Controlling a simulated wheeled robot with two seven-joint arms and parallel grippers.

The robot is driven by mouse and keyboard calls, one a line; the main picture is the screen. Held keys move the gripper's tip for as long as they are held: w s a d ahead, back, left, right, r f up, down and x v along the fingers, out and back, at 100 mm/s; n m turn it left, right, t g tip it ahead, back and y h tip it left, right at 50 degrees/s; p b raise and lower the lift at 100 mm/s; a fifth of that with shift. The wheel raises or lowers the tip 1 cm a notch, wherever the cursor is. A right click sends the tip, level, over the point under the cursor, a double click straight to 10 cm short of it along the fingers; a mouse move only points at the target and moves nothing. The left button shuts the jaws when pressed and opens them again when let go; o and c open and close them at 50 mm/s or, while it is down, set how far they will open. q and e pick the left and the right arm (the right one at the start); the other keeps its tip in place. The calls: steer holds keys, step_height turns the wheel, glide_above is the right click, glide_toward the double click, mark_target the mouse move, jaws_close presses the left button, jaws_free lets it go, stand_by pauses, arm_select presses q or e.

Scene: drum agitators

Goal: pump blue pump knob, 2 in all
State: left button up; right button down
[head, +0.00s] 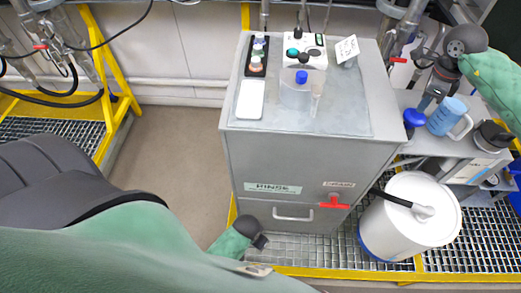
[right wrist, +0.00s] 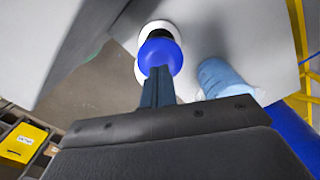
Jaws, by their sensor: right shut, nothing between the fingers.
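The blue pump knob (head: 414,117) stands on the grey side bench at the right in the head view. In the right wrist view the round blue knob (right wrist: 160,52) shows just beyond my fingertips, with a black and white part behind it. My right gripper (head: 424,104) points down at the knob from above right. Its fingers (right wrist: 158,85) are together and empty, overlapping the knob's near edge in the wrist view. I cannot tell whether they touch it. My left gripper (head: 262,241) is low by the cabinet front, mostly hidden by its arm; its fingers are not clear.
A blue jug (head: 446,116) stands close right of the knob and also shows in the right wrist view (right wrist: 222,78). A grey cabinet (head: 300,160) fills the middle, with a control box, small bottles and a blue-capped container on top. A white drum (head: 408,222) stands below the bench.

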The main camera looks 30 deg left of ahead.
steer(key=shift+r, duration=0.1)
stand_by(0.4)
steer(key=shift+r, duration=2.9)
